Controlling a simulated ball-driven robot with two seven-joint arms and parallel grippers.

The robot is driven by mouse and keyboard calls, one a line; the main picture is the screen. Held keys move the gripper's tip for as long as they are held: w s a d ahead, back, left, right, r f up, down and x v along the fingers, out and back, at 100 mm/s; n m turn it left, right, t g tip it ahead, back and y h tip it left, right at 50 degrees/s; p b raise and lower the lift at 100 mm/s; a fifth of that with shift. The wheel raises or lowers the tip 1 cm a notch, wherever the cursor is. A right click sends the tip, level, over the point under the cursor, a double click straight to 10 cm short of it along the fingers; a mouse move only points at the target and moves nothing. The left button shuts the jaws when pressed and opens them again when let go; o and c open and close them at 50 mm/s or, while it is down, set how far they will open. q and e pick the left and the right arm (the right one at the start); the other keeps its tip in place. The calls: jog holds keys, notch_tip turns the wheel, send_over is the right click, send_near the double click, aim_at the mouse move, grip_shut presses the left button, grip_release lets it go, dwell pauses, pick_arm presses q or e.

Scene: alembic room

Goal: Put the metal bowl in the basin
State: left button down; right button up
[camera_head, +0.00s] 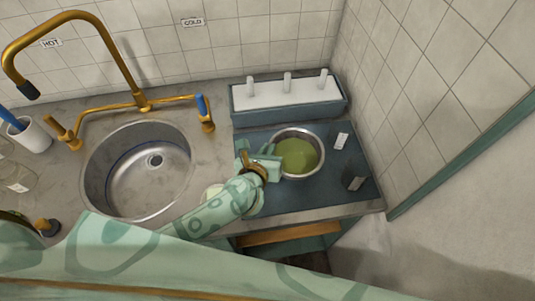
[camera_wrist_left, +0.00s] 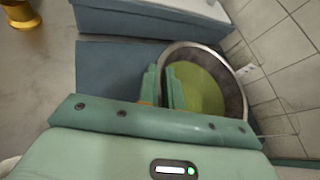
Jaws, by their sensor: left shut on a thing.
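The metal bowl (camera_head: 318,140) stands on the dark mat right of the sink in the head view, with green contents (camera_head: 298,155) inside. It also shows in the left wrist view (camera_wrist_left: 238,88). My left gripper (camera_head: 270,166) is at the bowl's left side. In the left wrist view its fingers (camera_wrist_left: 163,88) are shut on the bowl's rim, one outside and one inside. The basin (camera_head: 125,188) is a round steel sink left of the bowl, empty, with a drain in the middle. My right gripper is in neither view.
A brass faucet (camera_head: 110,40) arches above the basin, with a blue-handled tap (camera_head: 204,112) between basin and mat. A rack with white pegs (camera_head: 288,95) stands behind the bowl. A small dark block (camera_head: 355,178) and a white tag (camera_head: 341,141) lie right of it. A white cup (camera_head: 33,135) stands far left.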

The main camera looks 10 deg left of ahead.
pick_arm(q)
jog(key=shift+f, duration=0.8)
jog(key=c, duration=2)
grip_release()
jog(key=shift+f, duration=0.2)
jog(key=o, duration=0.4)
jog(key=shift+o, duration=0.2)
jog(key=shift+r, duration=0.1)
jog(key=shift+r, duration=0.2)
jog(key=p+v, duration=0.1)
jog(key=v, duration=1.1)
jog(key=shift+f, duration=0.1)
